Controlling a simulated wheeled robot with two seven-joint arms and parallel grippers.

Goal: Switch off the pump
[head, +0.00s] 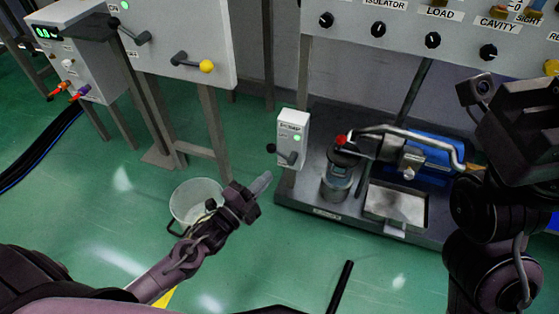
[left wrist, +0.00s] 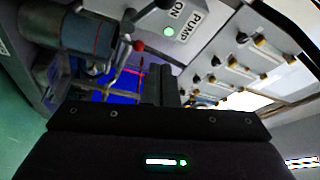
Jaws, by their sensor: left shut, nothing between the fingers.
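The grey pump box (head: 293,124) stands at the left end of the bench. Its green lamp is lit, and its lever has a black knob (head: 271,148) sticking out to the left. In the left wrist view the PUMP label (left wrist: 190,25), the word ON and the lit lamp show at the top. My left gripper (head: 262,184) is shut and empty, below and left of the box, apart from the knob. Its fingers also show in the left wrist view (left wrist: 164,84). My right gripper's dark body (head: 525,110) is at the right edge; its fingers cannot be made out.
A glass vessel (head: 337,180) with a red knob and a bent metal pipe (head: 410,134) stand on the bench right of the box. A white bucket (head: 196,201) is on the floor beside my left arm. A panel with a yellow-knobbed lever (head: 206,66) hangs at upper left.

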